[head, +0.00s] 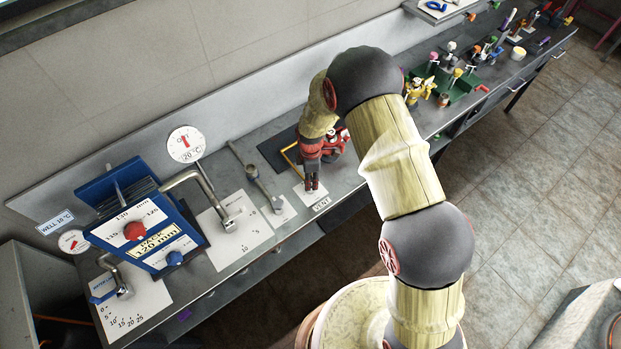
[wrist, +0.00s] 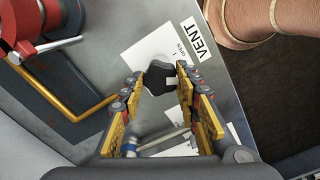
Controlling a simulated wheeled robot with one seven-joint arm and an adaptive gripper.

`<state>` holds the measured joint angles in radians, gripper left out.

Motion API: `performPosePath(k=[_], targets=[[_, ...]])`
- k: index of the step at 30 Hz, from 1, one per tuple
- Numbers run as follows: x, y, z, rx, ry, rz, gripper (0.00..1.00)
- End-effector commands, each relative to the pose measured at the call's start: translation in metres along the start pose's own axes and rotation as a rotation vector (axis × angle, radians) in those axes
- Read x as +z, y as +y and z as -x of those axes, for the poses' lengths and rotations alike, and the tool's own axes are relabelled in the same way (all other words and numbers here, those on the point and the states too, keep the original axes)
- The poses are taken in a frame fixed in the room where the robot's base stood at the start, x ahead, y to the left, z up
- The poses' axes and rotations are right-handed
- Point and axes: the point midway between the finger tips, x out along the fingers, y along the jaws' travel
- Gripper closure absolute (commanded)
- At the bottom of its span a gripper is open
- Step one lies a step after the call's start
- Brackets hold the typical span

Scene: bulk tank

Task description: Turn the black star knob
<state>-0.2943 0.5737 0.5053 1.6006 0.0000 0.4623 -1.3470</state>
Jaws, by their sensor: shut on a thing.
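The black star knob (wrist: 158,78) shows in the wrist view, on a white plate beside the VENT label (wrist: 202,40). My gripper (wrist: 157,82) has one finger on each side of the knob, and its jaws are shut on it. In the head view my gripper (head: 312,184) points down at the bench by the VENT label (head: 321,204). There the knob is hidden by my gripper.
A panel with red and blue knobs (head: 145,225) stands at the left of the bench. A lever pipe (head: 252,172) and a dial gauge (head: 186,144) are nearer. A yellow frame (wrist: 60,95) and a red fitting (wrist: 35,25) lie close to my gripper. Green trays (head: 455,88) stand farther along.

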Motion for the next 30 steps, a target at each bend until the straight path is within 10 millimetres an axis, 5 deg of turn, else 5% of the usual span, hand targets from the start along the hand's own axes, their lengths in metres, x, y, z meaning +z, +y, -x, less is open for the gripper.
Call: performPosePath(k=[7,17,30], targets=[[0.0,0.0003,0.0001,0.001,0.0,0.0,0.93],[-0.0001,0.0007,-0.0006,0.001,0.0,-0.049,0.93],[-0.0001,0.0009,-0.0016,0.002,0.001,-0.383,0.93]])
